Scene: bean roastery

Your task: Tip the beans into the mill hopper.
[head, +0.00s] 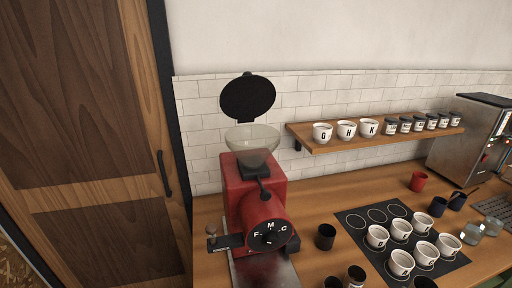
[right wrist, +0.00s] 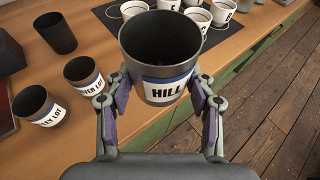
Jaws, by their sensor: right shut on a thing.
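The red mill (head: 258,205) stands on the counter in the head view. Its clear glass hopper (head: 253,145) sits on top and looks empty, and its black lid (head: 248,97) is raised open behind it. In the right wrist view my right gripper (right wrist: 158,98) is shut around a dark canister (right wrist: 165,50) with a white HILL label and a blue band. The canister is open at the top; its inside is dark, and I cannot make out beans in it. My left gripper is in neither view.
Dark labelled canisters (right wrist: 83,75) (right wrist: 38,105) and a plain dark cup (right wrist: 54,33) stand on the counter. White lettered cups (head: 401,262) stand on a black mat (head: 352,221). A wooden shelf (head: 300,131) holds more cups and jars. A steel machine (head: 465,135) is at right.

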